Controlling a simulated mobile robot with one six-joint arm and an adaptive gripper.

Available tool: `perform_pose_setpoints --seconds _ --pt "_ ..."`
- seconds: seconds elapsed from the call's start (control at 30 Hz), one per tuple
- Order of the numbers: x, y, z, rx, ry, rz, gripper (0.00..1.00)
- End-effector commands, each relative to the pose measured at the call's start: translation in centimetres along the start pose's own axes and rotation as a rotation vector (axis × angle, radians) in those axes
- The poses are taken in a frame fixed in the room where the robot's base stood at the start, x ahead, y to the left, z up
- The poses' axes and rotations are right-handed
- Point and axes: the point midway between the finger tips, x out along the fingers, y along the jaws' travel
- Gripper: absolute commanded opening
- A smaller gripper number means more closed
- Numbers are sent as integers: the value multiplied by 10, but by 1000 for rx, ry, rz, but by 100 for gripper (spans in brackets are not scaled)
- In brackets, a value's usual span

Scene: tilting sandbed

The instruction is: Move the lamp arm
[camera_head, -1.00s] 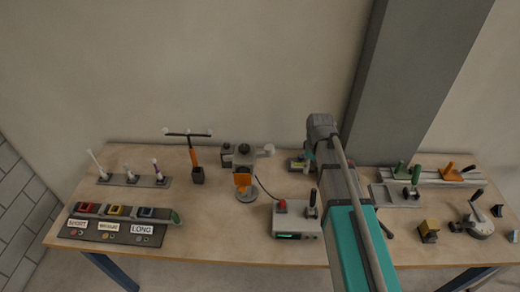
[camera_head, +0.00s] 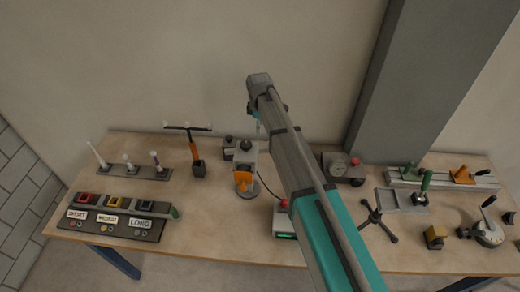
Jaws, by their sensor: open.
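No part is labelled as the lamp arm, so I cannot tell for certain which it is. A grey device with an orange part (camera_head: 242,182) and a dark knob stands at the middle of the bench. To its left, a black T-shaped bar on an orange stem (camera_head: 194,150) leans in a dark holder. My gripper (camera_head: 257,124) is small and mostly hidden behind the end of my arm. It appears raised over the back of the bench, near the grey device, open, with nothing visible in it.
My arm covers part of the control box (camera_head: 283,222). A panel with coloured blocks and labels (camera_head: 119,226) lies at front left; a rack of rods (camera_head: 129,172) is behind it. At right are a gauge box (camera_head: 343,168), a black tripod (camera_head: 377,222) and a lever device (camera_head: 487,232).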

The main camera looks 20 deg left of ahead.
Motion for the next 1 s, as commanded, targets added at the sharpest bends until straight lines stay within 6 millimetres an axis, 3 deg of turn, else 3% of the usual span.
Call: perform_pose_setpoints --seconds 0.37,1.0 --pt "8 0 1 3 0 0 60" --pt "55 0 1 4 0 0 60"
